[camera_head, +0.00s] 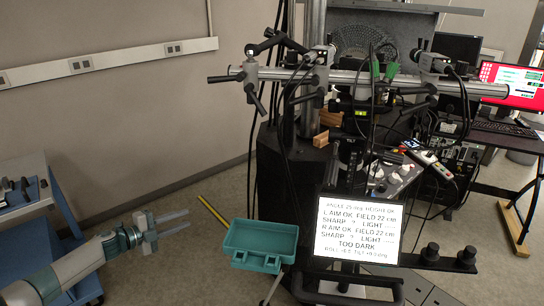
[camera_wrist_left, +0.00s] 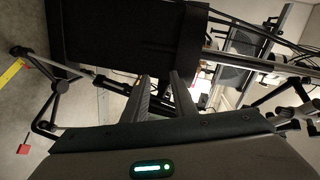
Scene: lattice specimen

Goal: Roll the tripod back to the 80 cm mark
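The tripod's silver camera bar (camera_head: 285,74) runs across the upper middle of the head view, with a camera near each end. Its lower part is mostly hidden behind the tray and screen; a thin silver leg (camera_head: 271,289) shows below the tray. Dark leg parts (camera_wrist_left: 55,88) show in the left wrist view. A yellow measuring strip (camera_head: 213,213) lies on the floor; it also shows in the left wrist view (camera_wrist_left: 12,72). Its numbers cannot be read. My left gripper (camera_head: 187,220) is open and empty, left of the teal tray and apart from it. My right gripper is not in view.
The teal tray (camera_head: 261,239) and a lit screen (camera_head: 357,230) reading "TOO DARK" stand at front centre. A blue-grey cart (camera_head: 60,215) is at the left. A desk with a red monitor (camera_head: 512,86) is at the right. Floor between cart and tray is mostly clear.

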